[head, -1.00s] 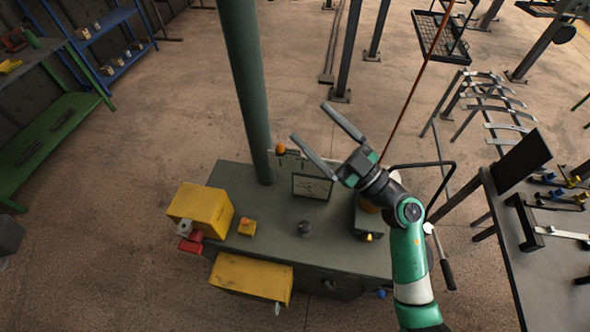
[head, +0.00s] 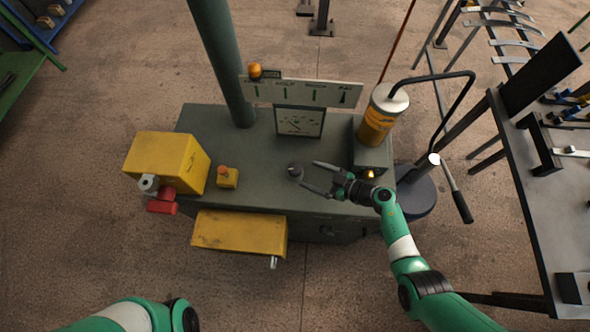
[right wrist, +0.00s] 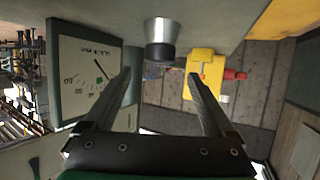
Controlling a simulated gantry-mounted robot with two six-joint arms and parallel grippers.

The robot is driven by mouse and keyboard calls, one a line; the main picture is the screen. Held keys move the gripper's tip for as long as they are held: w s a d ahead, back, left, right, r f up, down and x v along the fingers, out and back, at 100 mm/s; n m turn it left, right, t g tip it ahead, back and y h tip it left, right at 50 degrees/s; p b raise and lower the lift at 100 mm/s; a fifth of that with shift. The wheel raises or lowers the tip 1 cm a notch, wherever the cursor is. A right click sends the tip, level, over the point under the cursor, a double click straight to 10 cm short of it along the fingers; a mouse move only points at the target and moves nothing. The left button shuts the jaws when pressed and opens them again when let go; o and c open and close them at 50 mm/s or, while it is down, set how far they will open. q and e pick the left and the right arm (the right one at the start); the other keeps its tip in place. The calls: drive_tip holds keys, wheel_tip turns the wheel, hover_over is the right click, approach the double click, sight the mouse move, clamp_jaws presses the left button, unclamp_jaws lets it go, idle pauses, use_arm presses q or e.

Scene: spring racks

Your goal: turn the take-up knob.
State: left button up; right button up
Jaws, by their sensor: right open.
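The take-up knob (head: 295,171) is a small dark round knob on top of the grey-green machine bench (head: 250,178). In the right wrist view the knob (right wrist: 160,42) has a pale metal end and a dark band, and lies beyond and centred between the fingers. My right gripper (head: 308,174) is open and empty, its fingers pointing left at the knob from the right. In the right wrist view the fingers (right wrist: 158,75) stand apart on either side of the line to the knob, without clear contact. My left gripper is out of view.
A dial gauge (head: 300,122) stands behind the knob, under a sign board (head: 312,92). An orange canister (head: 380,117) stands at the back right.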

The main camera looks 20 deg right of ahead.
sight(297, 169)
drive_tip(key=b+x, duration=0.4)
drive_tip(key=x, duration=0.3)
drive_tip(key=shift+f, duration=0.2)
drive_tip(key=shift+w+a, duration=0.2)
drive_tip(key=shift+w, duration=0.1)
drive_tip(key=c, duration=1.4)
